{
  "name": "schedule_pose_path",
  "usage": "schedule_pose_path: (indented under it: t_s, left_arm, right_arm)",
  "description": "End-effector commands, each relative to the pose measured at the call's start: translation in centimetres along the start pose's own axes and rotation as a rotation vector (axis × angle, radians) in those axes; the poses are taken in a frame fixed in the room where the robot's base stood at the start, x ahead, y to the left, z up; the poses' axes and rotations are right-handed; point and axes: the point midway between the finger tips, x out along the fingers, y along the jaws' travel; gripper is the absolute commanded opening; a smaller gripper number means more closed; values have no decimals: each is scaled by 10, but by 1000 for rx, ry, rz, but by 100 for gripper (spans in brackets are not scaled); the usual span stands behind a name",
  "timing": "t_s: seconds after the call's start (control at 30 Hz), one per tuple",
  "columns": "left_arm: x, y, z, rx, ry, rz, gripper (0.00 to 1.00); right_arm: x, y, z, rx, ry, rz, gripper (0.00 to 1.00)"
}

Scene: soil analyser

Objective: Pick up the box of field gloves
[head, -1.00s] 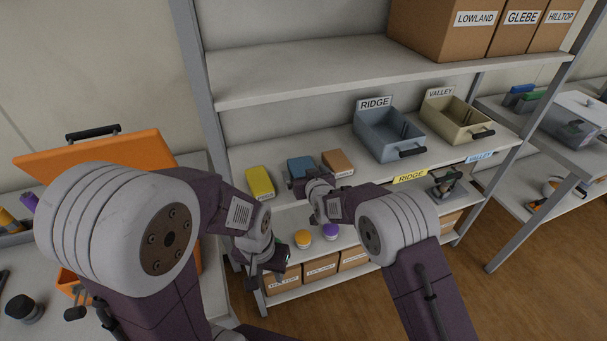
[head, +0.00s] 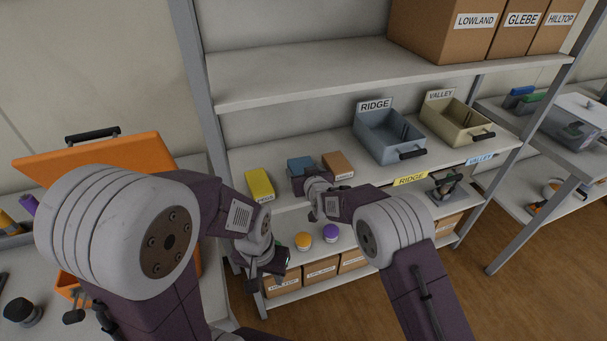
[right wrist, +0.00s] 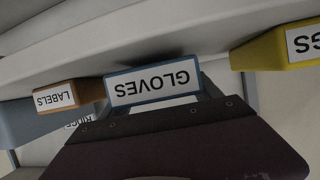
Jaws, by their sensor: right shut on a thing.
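The blue box labelled GLOVES (head: 300,163) is on the middle shelf, between a yellow box and a brown box. In the right wrist view, the GLOVES box (right wrist: 152,83) shows its label upside down, right at the gripper. My right gripper (head: 300,182) is at the box's front and shut on it; the fingertips are mostly hidden. I cannot tell whether the box is clear of the shelf. My left gripper (head: 268,268) hangs lower, in front of the bottom shelf, away from the box; its fingers are not clear.
The yellow box (head: 260,184) stands left and the brown LABELS box (head: 338,165) close right. RIDGE (head: 388,134) and VALLEY (head: 456,118) bins stand farther right. The upper shelf (head: 350,68) overhangs. Orange-lidded (head: 303,241) and purple-lidded (head: 331,233) jars stand below.

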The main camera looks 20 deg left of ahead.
Motion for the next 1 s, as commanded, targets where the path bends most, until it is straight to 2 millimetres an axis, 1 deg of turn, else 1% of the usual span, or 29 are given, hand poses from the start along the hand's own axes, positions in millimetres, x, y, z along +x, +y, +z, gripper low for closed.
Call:
schedule_pose_path:
  t_s: [0.17, 0.27, 0.5, 0.6, 0.7, 0.8, 1.0]
  left_arm:
    - [-8, 0, -1, 0, 0, 0, 36]
    - [-7, 0, -1, 0, 0, 0, 36]
    - [-9, 0, -1, 0, 0, 0, 36]
    - [-10, 0, -1, 0, 0, 0, 36]
    - [-10, 0, -1, 0, 0, 0, 36]
    - [-10, 0, -1, 0, 0, 0, 36]
    - [-11, 0, -1, 0, 0, 0, 36]
  right_arm:
    - [-14, 0, -35, 0, 6, 0, 30]
    - [-38, 3, -36, 0, 2, 0, 30]
    - [-104, 10, -46, -1, 3, 0, 30]
    - [-125, 12, -48, -1, 4, 0, 30]
    - [-138, 14, -50, 0, 2, 0, 30]
    - [-145, 15, -50, 0, 1, 0, 30]
    - [-146, 15, -50, 0, 1, 0, 30]
